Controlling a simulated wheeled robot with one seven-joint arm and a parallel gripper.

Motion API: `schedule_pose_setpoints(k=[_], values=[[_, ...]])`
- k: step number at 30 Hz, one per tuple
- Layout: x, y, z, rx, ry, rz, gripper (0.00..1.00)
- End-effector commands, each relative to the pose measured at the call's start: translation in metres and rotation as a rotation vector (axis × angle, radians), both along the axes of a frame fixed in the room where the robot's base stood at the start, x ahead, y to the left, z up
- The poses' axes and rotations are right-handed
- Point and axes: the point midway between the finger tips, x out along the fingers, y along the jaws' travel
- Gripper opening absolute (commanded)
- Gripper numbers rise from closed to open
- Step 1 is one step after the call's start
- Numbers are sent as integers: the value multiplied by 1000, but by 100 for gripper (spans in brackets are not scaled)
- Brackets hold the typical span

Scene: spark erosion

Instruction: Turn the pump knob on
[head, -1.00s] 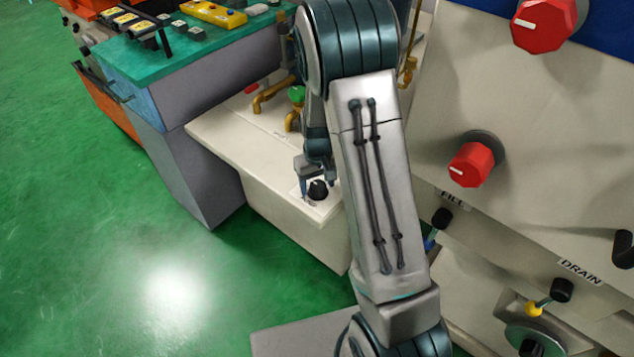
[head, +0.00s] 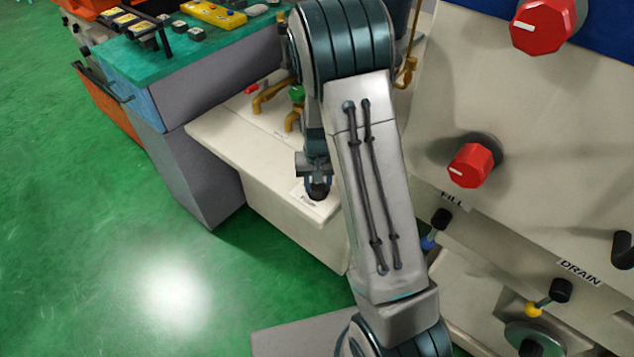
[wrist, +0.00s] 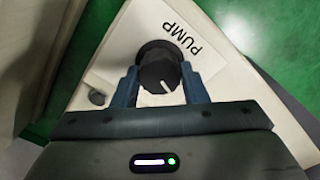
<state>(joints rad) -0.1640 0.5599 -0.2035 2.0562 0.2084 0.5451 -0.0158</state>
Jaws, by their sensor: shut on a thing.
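The pump knob (wrist: 159,68) is a black round knob with a white pointer line, on a white plate (wrist: 112,48) marked PUMP. In the wrist view its pointer line aims toward my gripper's palm, slightly right. My gripper (wrist: 160,88) is shut on the knob, with one blue finger on each side of it. In the head view the knob (head: 318,192) shows at the corner of the cream ledge, under my gripper (head: 317,180). My arm hides part of the ledge there.
Brass pipes with a green valve handle (head: 297,93) stand behind on the cream ledge (head: 275,190). Red knobs (head: 470,165) and FILL and DRAIN levers (head: 560,291) are on the right. A teal-topped console (head: 190,45) stands at left. Green floor is open at lower left.

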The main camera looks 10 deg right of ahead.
Motion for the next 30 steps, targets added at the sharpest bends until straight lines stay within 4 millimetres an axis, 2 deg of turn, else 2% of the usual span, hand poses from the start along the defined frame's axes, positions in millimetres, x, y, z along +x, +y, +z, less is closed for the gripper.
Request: schedule_pose_setpoints(k=[30], values=[[-1,-1,3,-2,0,-953,17]])
